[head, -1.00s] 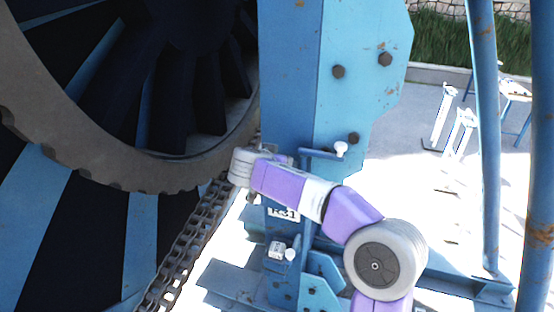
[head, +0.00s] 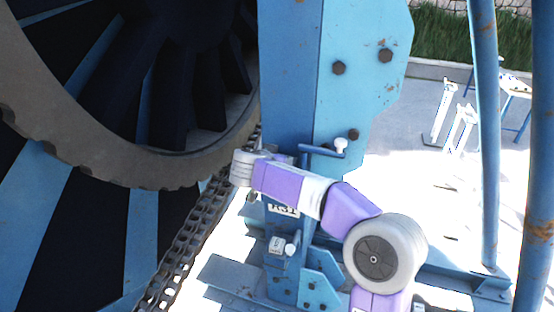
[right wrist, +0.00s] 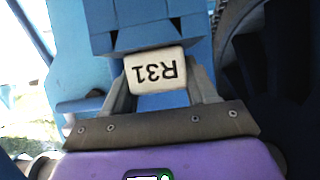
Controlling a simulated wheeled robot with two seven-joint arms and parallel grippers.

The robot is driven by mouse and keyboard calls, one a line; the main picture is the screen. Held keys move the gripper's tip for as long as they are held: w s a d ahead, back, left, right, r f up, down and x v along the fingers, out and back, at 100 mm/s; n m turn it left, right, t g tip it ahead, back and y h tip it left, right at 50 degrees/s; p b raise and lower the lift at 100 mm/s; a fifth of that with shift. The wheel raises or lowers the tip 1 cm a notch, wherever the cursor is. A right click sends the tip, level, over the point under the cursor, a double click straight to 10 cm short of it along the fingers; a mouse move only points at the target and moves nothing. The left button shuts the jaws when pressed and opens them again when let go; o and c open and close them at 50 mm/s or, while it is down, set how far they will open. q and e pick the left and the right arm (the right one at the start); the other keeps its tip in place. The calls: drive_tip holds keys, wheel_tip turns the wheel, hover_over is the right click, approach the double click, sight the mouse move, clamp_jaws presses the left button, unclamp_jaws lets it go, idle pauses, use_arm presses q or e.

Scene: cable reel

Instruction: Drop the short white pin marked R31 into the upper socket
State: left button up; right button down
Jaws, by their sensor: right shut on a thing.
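The white pin marked R31 (right wrist: 156,71) sits between the fingers of my right gripper (right wrist: 158,78) in the right wrist view, its marking upside down. The gripper is shut on it. A blue block (right wrist: 140,38) lies just beyond the pin's head; whether they touch I cannot tell. The upper socket is not clearly visible. My left gripper is not in view.
A blue bar with a white knob (head: 341,146) sticks out just above my right forearm. A second white knob (head: 290,250) is lower. A chain (head: 190,240) and large toothed reel (head: 130,165) stand left of the blue post (head: 290,80). Blue pipes (head: 485,130) rise at right.

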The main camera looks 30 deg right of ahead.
drive_tip(key=shift+r, duration=0.1)
drive_tip(key=shift+c, duration=1.2)
unclamp_jaws()
drive_tip(key=v, duration=0.7)
drive_tip(key=shift+s+a, duration=0.2)
drive_tip(key=shift+s, duration=0.05)
